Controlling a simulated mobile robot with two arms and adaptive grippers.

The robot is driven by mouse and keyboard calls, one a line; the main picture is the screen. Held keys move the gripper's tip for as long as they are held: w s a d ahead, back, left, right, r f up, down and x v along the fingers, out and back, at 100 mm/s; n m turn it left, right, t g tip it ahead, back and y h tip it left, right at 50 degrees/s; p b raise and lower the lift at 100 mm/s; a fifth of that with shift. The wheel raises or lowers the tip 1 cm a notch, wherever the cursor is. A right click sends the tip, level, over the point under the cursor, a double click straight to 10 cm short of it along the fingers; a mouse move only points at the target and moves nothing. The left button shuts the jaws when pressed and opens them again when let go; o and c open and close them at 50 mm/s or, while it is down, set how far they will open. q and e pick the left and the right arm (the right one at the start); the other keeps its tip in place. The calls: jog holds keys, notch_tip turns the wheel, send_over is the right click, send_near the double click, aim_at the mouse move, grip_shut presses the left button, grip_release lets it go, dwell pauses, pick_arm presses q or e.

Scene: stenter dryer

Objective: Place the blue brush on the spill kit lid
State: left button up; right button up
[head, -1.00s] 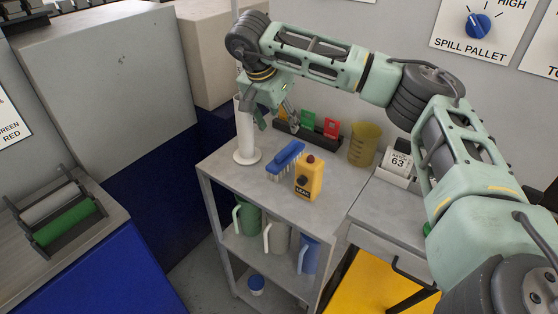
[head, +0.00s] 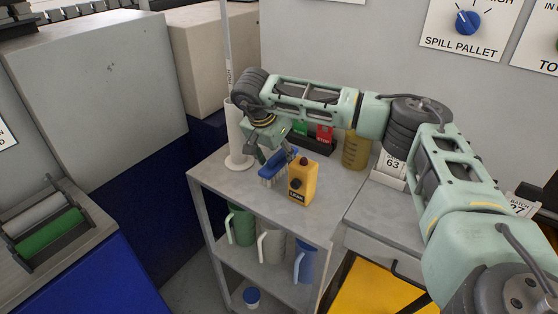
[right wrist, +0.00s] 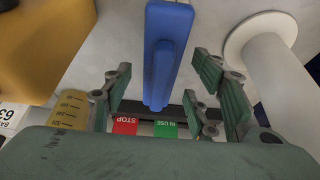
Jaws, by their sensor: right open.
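The blue brush (head: 273,171) with pale bristles sits on the grey top of the trolley. My right gripper (head: 273,152) is just above it and partly hides it. In the right wrist view the blue brush (right wrist: 168,45) runs between the spread fingers of my right gripper (right wrist: 165,82). Gaps show on both sides, so the gripper is open and not holding it. My left gripper is not in view. I cannot make out a spill kit lid for certain; a yellow surface (head: 378,292) shows low beside the trolley.
Behind are a dark rack with red and green cards (head: 322,142) and an amber measuring jug (head: 355,152). The trolley's front top (head: 265,212) is clear.

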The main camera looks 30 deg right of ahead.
jog(key=shift+w+d+f, duration=0.1)
jog(key=shift+d+f, duration=0.15)
jog(key=shift+f, duration=0.4)
jog(key=shift+c, duration=0.5)
jog(key=shift+r, duration=0.1)
grip_shut()
